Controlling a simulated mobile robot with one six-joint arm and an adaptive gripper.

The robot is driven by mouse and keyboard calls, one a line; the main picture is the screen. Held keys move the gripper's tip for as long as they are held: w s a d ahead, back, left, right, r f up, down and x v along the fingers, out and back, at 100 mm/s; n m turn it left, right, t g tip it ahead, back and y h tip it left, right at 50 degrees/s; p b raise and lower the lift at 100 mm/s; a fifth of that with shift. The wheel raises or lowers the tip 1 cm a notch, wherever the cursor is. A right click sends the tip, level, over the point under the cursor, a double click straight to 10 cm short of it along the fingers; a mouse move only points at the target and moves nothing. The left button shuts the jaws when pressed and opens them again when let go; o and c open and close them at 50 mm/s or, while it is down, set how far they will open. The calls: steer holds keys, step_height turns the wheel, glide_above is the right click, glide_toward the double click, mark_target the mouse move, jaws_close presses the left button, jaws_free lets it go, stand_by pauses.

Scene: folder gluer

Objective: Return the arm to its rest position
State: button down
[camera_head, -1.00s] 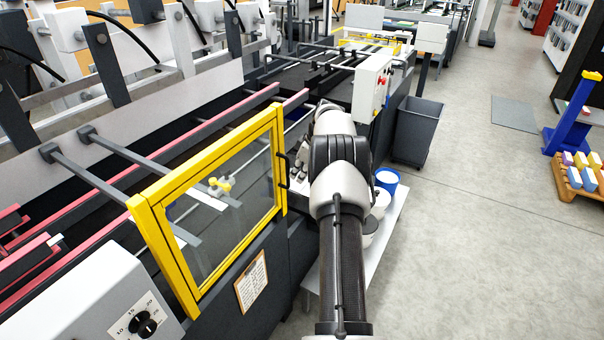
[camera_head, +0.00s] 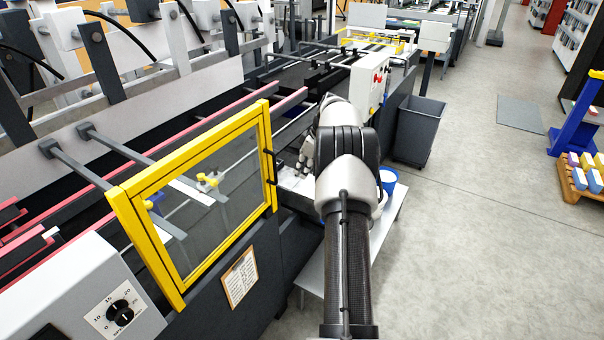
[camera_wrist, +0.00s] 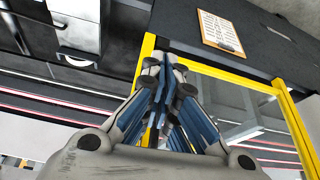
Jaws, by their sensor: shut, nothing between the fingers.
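My arm reaches forward from the bottom of the head view, along the right side of the folder gluer. My gripper (camera_head: 303,168) shows partly there, beyond the far edge of the yellow-framed clear guard (camera_head: 190,200), with part of it hidden behind my own arm. In the wrist view my gripper (camera_wrist: 160,68) is shut, with its fingers together and nothing between them. The yellow frame (camera_wrist: 235,78) and the clipboard (camera_wrist: 220,32) show beyond the fingers; I cannot tell how near they are.
A dial panel (camera_head: 100,290) is at the lower left. A control box with buttons (camera_head: 369,85), a grey bin (camera_head: 419,130) and a blue bucket (camera_head: 389,180) on a low table (camera_head: 393,213) lie ahead.

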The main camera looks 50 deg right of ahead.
steer(key=w+a+p+v, duration=0.1)
steer(key=v, duration=0.7)
steer(key=w+a+r+b, duration=0.15)
steer(key=a+r, duration=0.25)
steer(key=a, duration=0.4)
steer(key=w+a+r+b, duration=0.1)
steer(key=w+a+r, duration=0.1)
steer(key=a+r, duration=0.45)
steer(key=s+a+r+m+b, duration=0.1)
steer(key=s+a, duration=0.1)
steer(key=a, duration=0.6)
steer(key=s+a+r+b, duration=0.1)
steer(key=s+a, duration=0.2)
steer(key=a, duration=0.5)
steer(key=s+a+f+m+h+b, duration=0.1)
steer(key=s+a+f+b, duration=0.1)
steer(key=s+a, duration=0.8)
steer(key=s+a+f+b, duration=0.2)
steer(key=s+a+f, duration=0.6)
steer(key=s, duration=0.4)
steer(key=shift+a+f+m, duration=0.25)
steer(key=shift+a+m, duration=0.1)
steer(key=shift+m, duration=0.05)
